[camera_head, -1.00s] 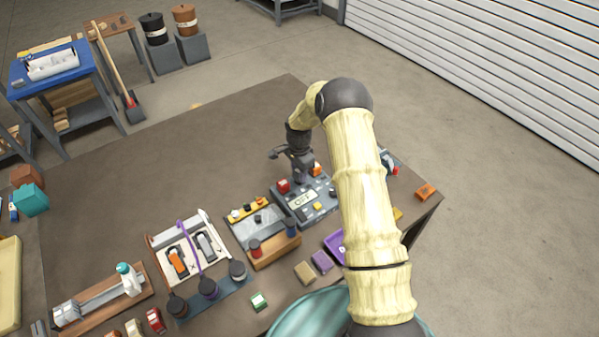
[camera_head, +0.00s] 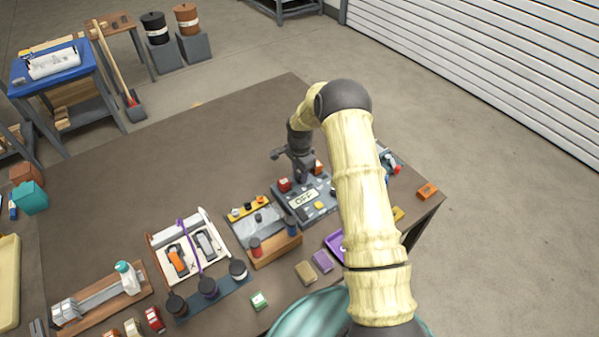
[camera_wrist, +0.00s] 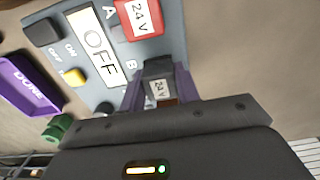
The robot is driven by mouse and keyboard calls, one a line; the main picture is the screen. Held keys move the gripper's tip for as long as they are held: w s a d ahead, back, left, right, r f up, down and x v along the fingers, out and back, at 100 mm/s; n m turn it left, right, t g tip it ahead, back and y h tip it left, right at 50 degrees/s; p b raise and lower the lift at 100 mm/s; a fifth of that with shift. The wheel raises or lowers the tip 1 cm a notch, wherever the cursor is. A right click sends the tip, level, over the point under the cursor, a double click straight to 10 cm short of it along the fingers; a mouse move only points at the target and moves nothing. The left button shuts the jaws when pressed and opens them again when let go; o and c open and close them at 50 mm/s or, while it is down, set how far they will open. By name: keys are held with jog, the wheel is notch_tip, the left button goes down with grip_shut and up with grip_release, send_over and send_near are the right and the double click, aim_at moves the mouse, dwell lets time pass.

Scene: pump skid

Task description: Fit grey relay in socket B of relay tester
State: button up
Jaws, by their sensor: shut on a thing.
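The relay tester (camera_head: 325,207) is a grey box with an OFF display, seen near the table's right end. It also shows in the wrist view (camera_wrist: 165,45), with letters A and B on its top. A red relay (camera_wrist: 139,18) marked 24 V sits at A. My gripper (camera_wrist: 160,88) is shut on the grey relay (camera_wrist: 158,70), also marked 24 V, beside the letter B. The relay's lower end is hidden, so I cannot tell whether it is in the socket. In the head view my gripper (camera_head: 304,176) points down over the tester's far side.
A purple tray (camera_wrist: 22,88) marked DONE lies beside the tester. A wooden block with red and blue parts (camera_head: 275,250) stands left of the tester. An orange block (camera_head: 427,191) lies near the right table edge. The far table top is clear.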

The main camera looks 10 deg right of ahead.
jog(key=shift+f, duration=0.35)
jog(key=o, duration=1)
notch_tip(320, 180, up, 18)
jog(key=b, duration=0.3)
jog(key=shift+f, duration=0.25)
